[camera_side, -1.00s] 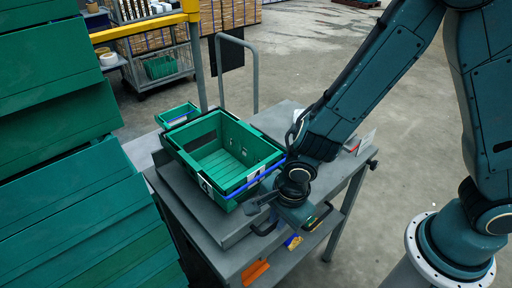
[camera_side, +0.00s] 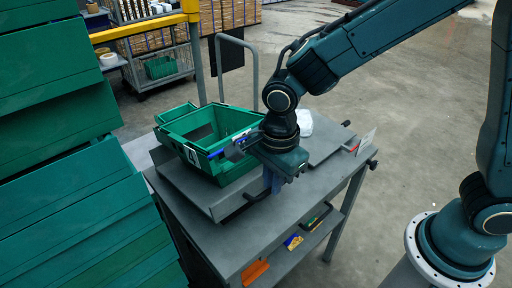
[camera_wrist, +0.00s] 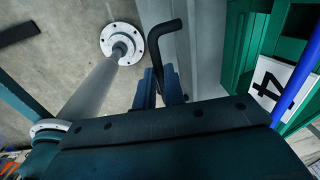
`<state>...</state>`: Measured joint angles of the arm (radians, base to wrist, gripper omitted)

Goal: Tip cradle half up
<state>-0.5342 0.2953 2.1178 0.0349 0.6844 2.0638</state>
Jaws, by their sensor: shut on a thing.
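The cradle half (camera_side: 216,210) is a grey plate on the cart, tilted, with its near side raised. The green crate (camera_side: 232,172) with a label "4" rests on it and leans back with it. The label also shows in the wrist view (camera_wrist: 270,84). My gripper (camera_side: 272,184) is at the crate's near right corner, pointing down. In the wrist view its blue fingers (camera_wrist: 165,85) are shut around a bent black handle (camera_wrist: 164,36). The handle also shows at the plate's edge in the side view (camera_side: 257,195). My wrist hides the crate's right corner.
The grey cart (camera_side: 290,206) has a lower shelf with orange and yellow items. Green stacked panels (camera_side: 60,150) fill the left.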

